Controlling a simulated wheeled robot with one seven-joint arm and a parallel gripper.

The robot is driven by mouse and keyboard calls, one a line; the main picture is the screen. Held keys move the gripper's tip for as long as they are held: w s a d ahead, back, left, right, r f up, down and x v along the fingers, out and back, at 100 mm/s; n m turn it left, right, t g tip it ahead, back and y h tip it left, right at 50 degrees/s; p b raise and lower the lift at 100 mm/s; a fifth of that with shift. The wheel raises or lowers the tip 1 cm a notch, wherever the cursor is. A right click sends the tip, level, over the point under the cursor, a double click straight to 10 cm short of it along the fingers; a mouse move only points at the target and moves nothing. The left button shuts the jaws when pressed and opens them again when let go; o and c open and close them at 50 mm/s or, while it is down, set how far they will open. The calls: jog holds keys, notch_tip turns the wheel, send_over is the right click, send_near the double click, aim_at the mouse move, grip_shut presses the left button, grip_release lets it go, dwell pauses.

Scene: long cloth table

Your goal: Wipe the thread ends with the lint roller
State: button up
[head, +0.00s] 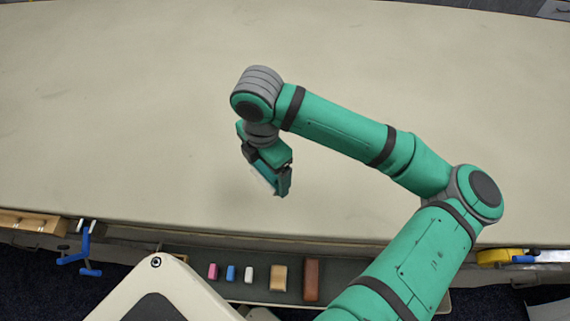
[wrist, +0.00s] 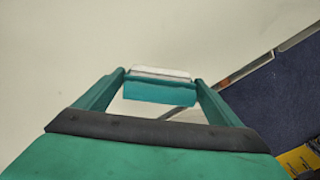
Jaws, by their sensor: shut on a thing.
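My gripper (head: 277,186) hangs from the wrist over the near middle part of the cloth table (head: 130,110). In the wrist view the two fingers are shut on a teal and white piece, which I take to be the lint roller (wrist: 160,92). Its white strip lies along the far edge and its teal part faces me. In the head view a pale strip shows at the gripper's lower left side. Whether the roller touches the cloth I cannot tell. No thread ends can be made out on the cloth in either view.
A tray (head: 190,262) below the table's near edge holds a pink block (head: 213,271), a blue one (head: 231,273), a white one (head: 248,274), a tan one (head: 278,278) and a brown one (head: 311,280). A blue clamp (head: 85,250) is at the left. The tabletop is clear.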

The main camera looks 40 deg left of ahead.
notch_tip(320, 180, up, 2)
jog(key=shift+w+r, duration=0.15)
jog(key=shift+s+a+r, duration=0.15)
jog(key=shift+s+r, duration=0.05)
jog(key=shift+r, duration=0.05)
jog(key=shift+d, duration=0.2)
jog(key=shift+w, duration=0.1)
